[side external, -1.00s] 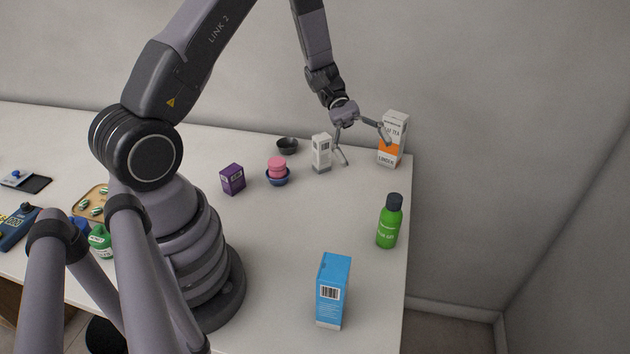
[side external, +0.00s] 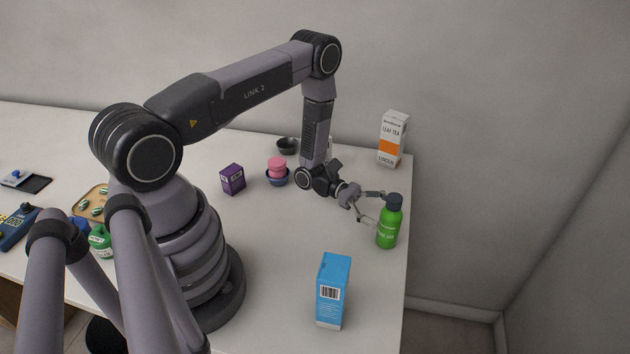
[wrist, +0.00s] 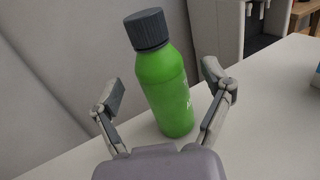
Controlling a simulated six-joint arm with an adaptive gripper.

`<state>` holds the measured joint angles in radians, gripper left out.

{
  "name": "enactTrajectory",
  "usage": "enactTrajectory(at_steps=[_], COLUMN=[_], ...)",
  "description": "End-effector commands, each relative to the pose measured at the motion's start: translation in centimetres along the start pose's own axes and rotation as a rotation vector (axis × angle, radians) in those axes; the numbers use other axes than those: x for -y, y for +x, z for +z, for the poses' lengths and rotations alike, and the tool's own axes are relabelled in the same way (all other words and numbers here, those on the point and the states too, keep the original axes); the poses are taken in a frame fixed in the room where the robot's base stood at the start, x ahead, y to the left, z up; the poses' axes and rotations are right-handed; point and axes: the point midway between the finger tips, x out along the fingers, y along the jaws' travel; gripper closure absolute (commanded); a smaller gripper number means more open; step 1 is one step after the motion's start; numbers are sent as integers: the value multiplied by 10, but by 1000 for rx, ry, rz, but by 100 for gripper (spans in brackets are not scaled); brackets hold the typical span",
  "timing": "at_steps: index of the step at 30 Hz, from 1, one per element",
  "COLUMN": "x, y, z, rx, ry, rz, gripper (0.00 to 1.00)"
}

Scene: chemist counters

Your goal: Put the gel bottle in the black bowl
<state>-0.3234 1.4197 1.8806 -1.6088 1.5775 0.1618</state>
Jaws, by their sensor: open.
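The green gel bottle (side external: 387,228) with a dark cap stands upright near the right edge of the counter. My gripper (side external: 371,206) is open just left of it in the side view. In the wrist view the bottle (wrist: 163,85) stands ahead, between the two spread fingers of my gripper (wrist: 165,88). I see gaps between the bottle and both fingers there. The black bowl (side external: 287,145) sits at the back of the counter, behind my arm, and looks empty.
A blue bowl (side external: 277,180) holding pink things (side external: 277,165) and a purple box (side external: 232,180) stand near the black bowl. A white box is mostly hidden behind my arm.

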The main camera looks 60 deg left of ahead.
Motion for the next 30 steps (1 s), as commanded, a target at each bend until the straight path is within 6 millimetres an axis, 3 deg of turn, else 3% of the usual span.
enactTrajectory(at_steps=[4,12,27,30], x=[1,0,0,0], y=[18,21,20,20], z=[0,0,0,0], rx=[0,-1,-1,-1], ry=[-2,-2,-1,-1], rz=[-4,-1,-1,-2], gripper=[21,21,86,93])
